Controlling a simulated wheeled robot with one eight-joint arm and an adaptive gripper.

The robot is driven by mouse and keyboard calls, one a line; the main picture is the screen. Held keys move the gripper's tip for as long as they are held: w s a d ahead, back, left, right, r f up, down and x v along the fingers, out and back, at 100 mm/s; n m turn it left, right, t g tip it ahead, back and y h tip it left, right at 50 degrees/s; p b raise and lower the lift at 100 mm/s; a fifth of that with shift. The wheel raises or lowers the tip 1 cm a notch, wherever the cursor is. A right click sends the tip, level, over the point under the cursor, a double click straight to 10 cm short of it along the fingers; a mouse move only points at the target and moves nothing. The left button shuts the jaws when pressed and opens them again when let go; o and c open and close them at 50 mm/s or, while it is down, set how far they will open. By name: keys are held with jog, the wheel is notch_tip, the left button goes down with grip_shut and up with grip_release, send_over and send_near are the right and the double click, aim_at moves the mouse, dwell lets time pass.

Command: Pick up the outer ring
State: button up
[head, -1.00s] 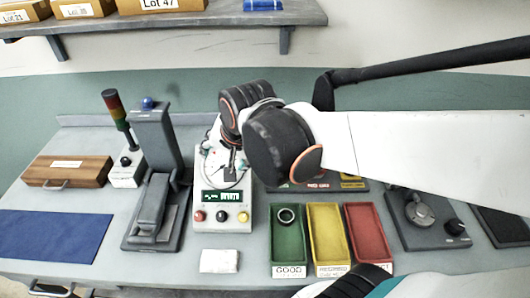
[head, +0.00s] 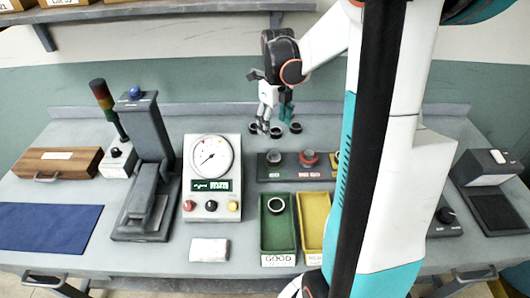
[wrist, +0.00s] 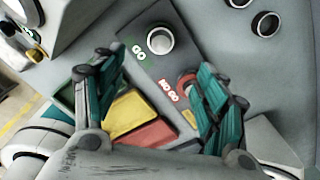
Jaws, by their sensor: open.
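Three small dark rings stand in a row at the back of the table in the head view: a left ring (head: 253,128), a middle ring (head: 276,132) and a right ring (head: 296,127). Another dark ring (head: 276,204) lies in the green tray. I cannot tell which one is meant by the outer ring. My gripper (head: 271,120) hangs over the back row, open and empty. In the wrist view its teal fingers (wrist: 160,75) are spread apart, and one ring (wrist: 265,24) and part of another (wrist: 238,2) show at the upper right, outside the fingers.
The GO/NO GO gauge block (head: 268,175) stands in front of the rings. The green tray (head: 278,240) and yellow tray (head: 313,232) lie nearer. A dial gauge box (head: 212,175) stands left of the gauge block. My arm hides part of the right side.

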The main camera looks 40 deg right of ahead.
jog(key=b, duration=0.2)
send_over(274, 153)
notch_tip(274, 153, down, 8)
jog(key=shift+s+f, duration=0.1)
jog(key=shift+f, duration=0.05)
jog(key=shift+w+f+b, duration=0.15)
jog(key=shift+f+b, duration=0.5)
jog(key=shift+f, duration=0.75)
jog(key=shift+w+f+b, duration=0.1)
jog(key=shift+f+b, duration=0.55)
jog(key=shift+f, duration=0.75)
jog(key=c, duration=1.3)
jog(key=shift+r, duration=0.1)
